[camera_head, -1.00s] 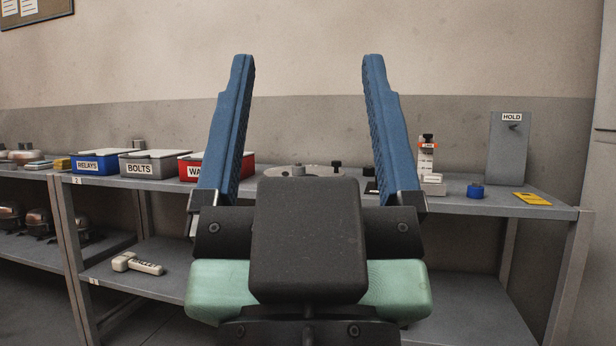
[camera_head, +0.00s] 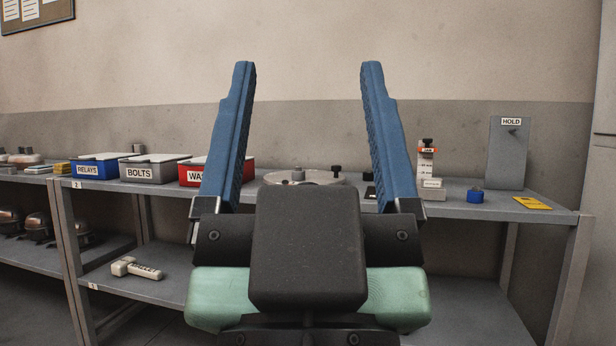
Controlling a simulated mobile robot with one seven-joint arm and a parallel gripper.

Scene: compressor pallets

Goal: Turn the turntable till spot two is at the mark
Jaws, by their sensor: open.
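The turntable (camera_head: 318,177) is a round grey disc on the shelf top, seen between my gripper's fingers. A small grey cylinder (camera_head: 298,174) and a dark knob (camera_head: 336,170) show on or beside it. Its lower front part is hidden behind my gripper's dark body. I cannot make out spot two or the mark. My gripper (camera_head: 308,75) stands in front of the turntable with its two blue fingers wide apart and pointing up. Nothing is between the fingers.
Left of the turntable stand bins marked RELAYS (camera_head: 95,169) and BOLTS (camera_head: 148,172) and a red bin (camera_head: 192,176). A hammer-like tool (camera_head: 136,268) lies on the lower shelf.

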